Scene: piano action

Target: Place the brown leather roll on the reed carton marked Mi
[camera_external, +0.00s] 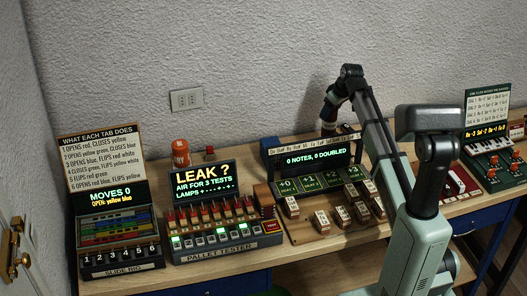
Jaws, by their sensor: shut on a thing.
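My gripper (328,127) is at the back of the bench, behind the top of the black display panel that reads "0 NOTES, 0 DOUBLED". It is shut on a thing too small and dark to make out. Its fingertips are partly hidden by the panel. Several small pale-topped cartons (322,222) stand on the brown board in front of that panel. Their marks are too small to read, so I cannot tell which is marked Mi. I cannot make out the brown leather roll anywhere.
The pallet tester (222,232) and the slide rig (120,245) stand to the left. An orange can (180,153) stands behind the tester. A red tray (455,182) and a green-panelled unit (492,165) are to the right. My arm covers part of the bench.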

